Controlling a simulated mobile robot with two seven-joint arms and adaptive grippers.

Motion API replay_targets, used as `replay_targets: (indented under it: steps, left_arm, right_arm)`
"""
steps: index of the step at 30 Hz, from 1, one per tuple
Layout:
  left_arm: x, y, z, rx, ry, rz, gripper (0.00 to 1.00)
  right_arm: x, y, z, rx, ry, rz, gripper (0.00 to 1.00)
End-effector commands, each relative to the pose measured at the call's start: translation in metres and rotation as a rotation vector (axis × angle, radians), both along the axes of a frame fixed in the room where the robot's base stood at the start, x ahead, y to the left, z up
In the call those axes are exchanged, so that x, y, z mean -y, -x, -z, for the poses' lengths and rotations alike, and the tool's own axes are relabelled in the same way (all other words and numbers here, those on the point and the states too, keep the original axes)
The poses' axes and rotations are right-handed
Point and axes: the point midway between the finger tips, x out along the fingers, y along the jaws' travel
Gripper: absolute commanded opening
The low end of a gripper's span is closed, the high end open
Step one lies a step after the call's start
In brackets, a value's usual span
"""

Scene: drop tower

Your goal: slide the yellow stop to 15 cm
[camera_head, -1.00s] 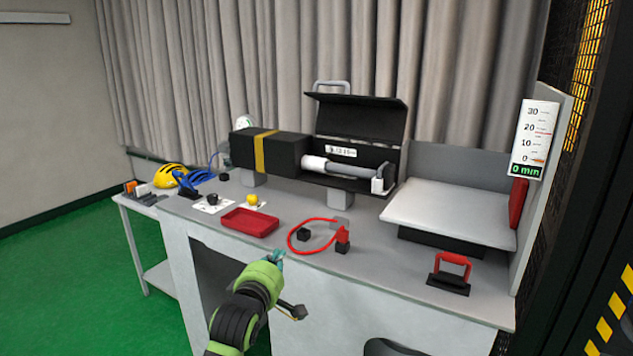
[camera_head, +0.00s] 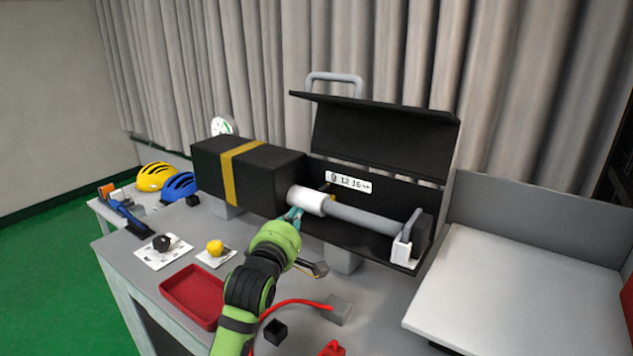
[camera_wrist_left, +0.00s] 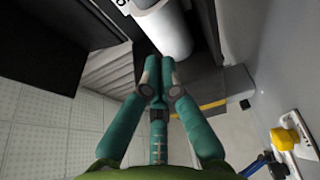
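A small yellow piece (camera_head: 329,187), possibly the stop, shows just behind the white sleeve (camera_head: 306,201), beside the white scale plate (camera_head: 348,181). It is mostly hidden, and its exact reading cannot be told. The sleeve sits on a grey rod inside the open black case. My left gripper (camera_head: 292,216) is just below and in front of the sleeve. In the left wrist view its fingertips (camera_wrist_left: 160,68) lie close together with nothing seen between them. The white sleeve (camera_wrist_left: 165,28) is just beyond them; contact cannot be told. My right gripper is out of view.
The case lid (camera_head: 375,140) stands open above the rod. A black box with a yellow band (camera_head: 240,172) is at the left. A red tray (camera_head: 194,295), a yellow knob (camera_head: 215,248) and a red cable (camera_head: 290,305) lie in front. A pale platform (camera_head: 525,295) fills the right.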

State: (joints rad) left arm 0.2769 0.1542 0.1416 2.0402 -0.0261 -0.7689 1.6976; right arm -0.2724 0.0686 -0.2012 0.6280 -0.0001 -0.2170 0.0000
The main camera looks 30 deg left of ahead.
Motion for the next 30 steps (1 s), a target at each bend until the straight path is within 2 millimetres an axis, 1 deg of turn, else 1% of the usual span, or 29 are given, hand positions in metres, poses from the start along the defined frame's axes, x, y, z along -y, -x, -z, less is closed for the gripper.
replay_targets:
  steps: [5, 9, 12, 17, 21, 25, 30]
  left_arm:
    - [-0.002, -0.009, -0.002, -0.001, -0.001, 0.0, 0.0]
    - [-0.006, -0.028, -0.003, -0.002, -0.001, 0.0, 0.0]
    - [-0.009, -0.045, -0.004, -0.002, -0.002, -0.001, 0.0]
    - [-0.014, -0.069, -0.003, -0.002, -0.001, 0.0, 0.0]
    - [-0.017, -0.084, -0.002, -0.001, -0.001, -0.001, 0.0]
    - [-0.019, -0.093, -0.001, 0.0, 0.0, 0.0, 0.0]
    - [-0.02, -0.098, 0.001, -0.001, 0.0, 0.0, 0.0]
  right_arm:
    - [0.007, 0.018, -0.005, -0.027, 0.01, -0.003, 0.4]
    - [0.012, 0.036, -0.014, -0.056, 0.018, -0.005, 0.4]
    - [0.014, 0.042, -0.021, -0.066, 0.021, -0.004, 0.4]
    - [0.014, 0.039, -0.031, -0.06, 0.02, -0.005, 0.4]
    - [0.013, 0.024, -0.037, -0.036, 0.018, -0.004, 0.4]
    - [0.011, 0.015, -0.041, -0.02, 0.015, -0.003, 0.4]
    - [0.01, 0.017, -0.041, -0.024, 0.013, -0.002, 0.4]
